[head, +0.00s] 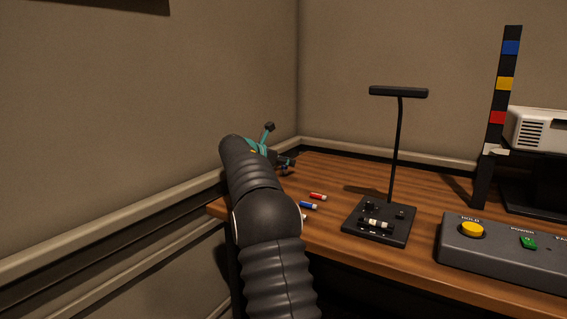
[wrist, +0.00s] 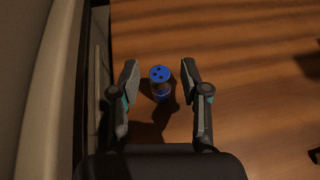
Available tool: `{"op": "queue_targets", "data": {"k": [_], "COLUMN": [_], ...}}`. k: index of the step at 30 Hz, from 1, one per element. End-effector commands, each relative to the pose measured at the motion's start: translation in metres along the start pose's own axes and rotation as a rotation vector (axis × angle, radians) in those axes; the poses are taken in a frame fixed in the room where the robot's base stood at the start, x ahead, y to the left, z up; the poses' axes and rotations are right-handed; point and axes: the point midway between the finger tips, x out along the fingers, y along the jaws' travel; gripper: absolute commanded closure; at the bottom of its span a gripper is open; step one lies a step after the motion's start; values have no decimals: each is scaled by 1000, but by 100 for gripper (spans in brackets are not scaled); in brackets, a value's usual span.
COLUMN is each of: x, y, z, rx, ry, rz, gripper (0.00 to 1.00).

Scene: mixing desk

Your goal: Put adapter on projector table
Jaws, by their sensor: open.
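A small upright cylinder with a blue top and dark dots (wrist: 160,74), which looks like the adapter, stands on the wooden desk in the wrist view. My gripper (wrist: 160,66) is open, with one finger on each side of the cylinder and a gap on both sides. In the head view my gripper (head: 284,160) is over the desk's far left part, and I cannot make out the cylinder there. A white projector (head: 537,128) sits at the right on a black stand (head: 533,197), which may be the projector table; its right part is cut off.
A red piece (head: 318,196) and a blue piece (head: 308,205) lie on the desk (head: 340,180). A black base with a lamp-like post (head: 397,150) stands mid-desk. A grey button console (head: 505,252) is at front right. Walls close in the left and back.

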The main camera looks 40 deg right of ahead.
Motion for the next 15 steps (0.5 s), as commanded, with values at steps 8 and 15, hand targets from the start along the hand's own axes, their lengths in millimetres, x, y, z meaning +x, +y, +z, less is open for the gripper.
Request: {"op": "queue_targets", "data": {"k": [8,15], "x": [-44,-90], "y": [1,0], "z": [1,0], "rx": [1,0], "ry": [-1,0], "rz": [4,3], "gripper": [54,54]}}
